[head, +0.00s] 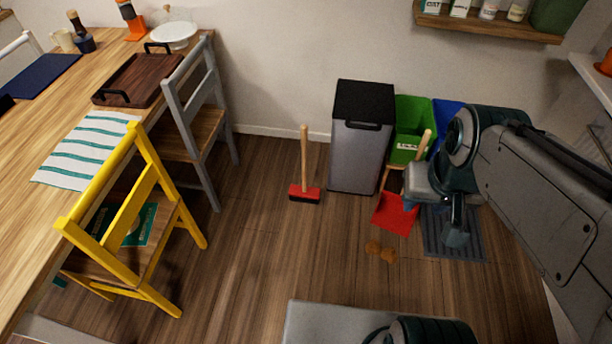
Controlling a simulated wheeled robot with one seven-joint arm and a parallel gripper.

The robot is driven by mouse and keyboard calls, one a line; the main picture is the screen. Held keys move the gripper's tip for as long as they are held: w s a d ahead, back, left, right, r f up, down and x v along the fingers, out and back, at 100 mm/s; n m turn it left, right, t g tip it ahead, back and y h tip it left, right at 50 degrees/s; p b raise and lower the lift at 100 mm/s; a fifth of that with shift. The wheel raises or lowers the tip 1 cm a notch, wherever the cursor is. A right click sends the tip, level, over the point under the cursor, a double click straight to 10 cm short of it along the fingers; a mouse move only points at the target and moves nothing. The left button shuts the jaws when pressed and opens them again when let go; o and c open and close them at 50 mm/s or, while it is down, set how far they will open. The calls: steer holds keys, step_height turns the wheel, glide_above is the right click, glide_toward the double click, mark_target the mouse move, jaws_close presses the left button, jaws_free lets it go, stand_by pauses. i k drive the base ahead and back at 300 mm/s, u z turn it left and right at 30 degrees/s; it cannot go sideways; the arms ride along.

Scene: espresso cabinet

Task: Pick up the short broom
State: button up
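The short broom (304,160) stands upright on the wood floor in the head view, left of the grey bin. It has a pale wooden handle and a red head with dark bristles resting on the floor. Nothing hides it. My gripper (433,219) is on the right, well apart from the broom, above the floor near the dustpan and the grey mat. Its two fingers appear apart, with nothing visible between them.
A grey bin with black lid (355,160) and a green bin (408,145) stand along the wall. A red dustpan (393,214) and brown crumbs (380,250) lie right of the broom. Grey (203,160) and yellow (115,240) chairs stand left. Floor before the broom is clear.

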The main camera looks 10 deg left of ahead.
mark_target(303, 194)
steer(key=k, duration=0.25)
steer(key=u, duration=1.15)
steer(key=i, duration=2.6)
steer(key=z, duration=2.35)
